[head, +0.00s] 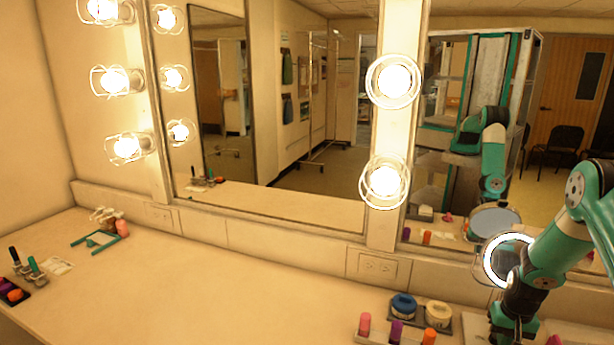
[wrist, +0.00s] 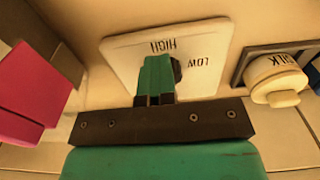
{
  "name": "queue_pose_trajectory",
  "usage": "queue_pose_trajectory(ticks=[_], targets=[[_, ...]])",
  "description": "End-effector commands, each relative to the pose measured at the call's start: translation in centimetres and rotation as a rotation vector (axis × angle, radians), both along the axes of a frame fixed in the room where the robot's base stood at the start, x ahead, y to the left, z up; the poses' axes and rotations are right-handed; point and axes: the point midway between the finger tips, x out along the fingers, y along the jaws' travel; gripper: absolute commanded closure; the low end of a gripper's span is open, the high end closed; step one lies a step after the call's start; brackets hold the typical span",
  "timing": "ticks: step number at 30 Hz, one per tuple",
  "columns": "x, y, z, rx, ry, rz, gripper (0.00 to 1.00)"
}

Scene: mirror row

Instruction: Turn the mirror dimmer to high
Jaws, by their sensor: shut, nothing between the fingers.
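The mirror dimmer is a pale wall plate (wrist: 205,42) in the wrist view, printed HIGH at the top and LOW at the right. A small dark knob (wrist: 178,70) shows on it, partly hidden by my fingers. My gripper (wrist: 157,62) is shut and empty. Its green fingers are together in front of the plate, just left of the visible part of the knob. I cannot tell whether they touch it, and the knob's pointer is not visible. In the head view my arm reaches down at the right, and the dimmer cannot be made out there.
A jar (wrist: 275,75) in a dark holder is right of the plate, and a pink block (wrist: 30,105) is at the left. In the head view, blue-lidded (head: 403,306) and pale (head: 438,314) jars and a lit ring mirror (head: 487,262) stand near my arm. The middle counter (head: 220,285) is clear.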

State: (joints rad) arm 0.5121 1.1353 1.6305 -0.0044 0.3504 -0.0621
Motion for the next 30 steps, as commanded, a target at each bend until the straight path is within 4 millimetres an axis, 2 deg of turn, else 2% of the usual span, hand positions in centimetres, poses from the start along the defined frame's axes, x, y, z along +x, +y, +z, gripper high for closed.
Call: queue_pose_trajectory(ticks=[1, 12, 23, 26, 30], targets=[[-1.4, 0.2, -0.4, 0.011, 0.038, -0.011, 1.00], [-0.9, 0.4, 4.6, 0.009, 0.029, -0.002, 1.00], [-0.8, 0.4, 5.1, 0.009, 0.026, 0.003, 1.00], [-0.7, 0.3, 5.6, 0.009, 0.027, 0.061, 1.00], [-0.5, -0.1, 6.4, 0.007, 0.027, 0.251, 1.00]])
